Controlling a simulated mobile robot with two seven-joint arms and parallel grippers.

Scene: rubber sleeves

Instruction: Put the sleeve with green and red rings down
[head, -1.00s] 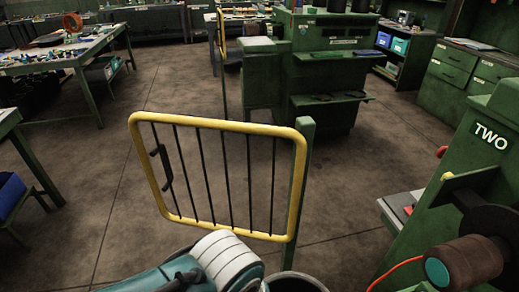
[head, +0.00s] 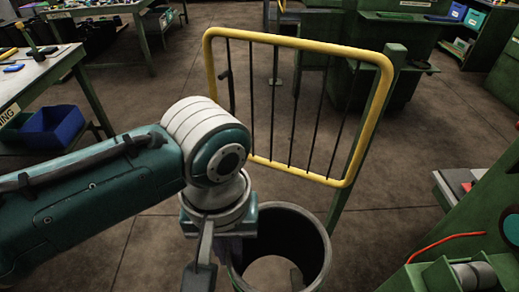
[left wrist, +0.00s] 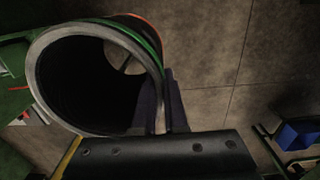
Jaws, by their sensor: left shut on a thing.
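The sleeve (head: 300,230) is a wide, dark, open tube in the lower middle of the head view. I look down into its open end and see floor through it. The left wrist view shows the sleeve (left wrist: 80,85) with a pale grey rim, a green ring (left wrist: 137,36) and a red-orange ring (left wrist: 151,29) on its outside. My left gripper (head: 228,248) is at the sleeve's left side in the head view. Its dark fingers (left wrist: 161,102) are shut on the sleeve's wall near the rim. My right gripper is not in view.
A yellow-framed gate (head: 368,115) with black bars stands just beyond the sleeve. A green machine (head: 470,225) with a red-orange cable is at the right. A workbench (head: 40,80) with a blue bin (head: 52,127) stands left. Bare floor (head: 180,75) lies between.

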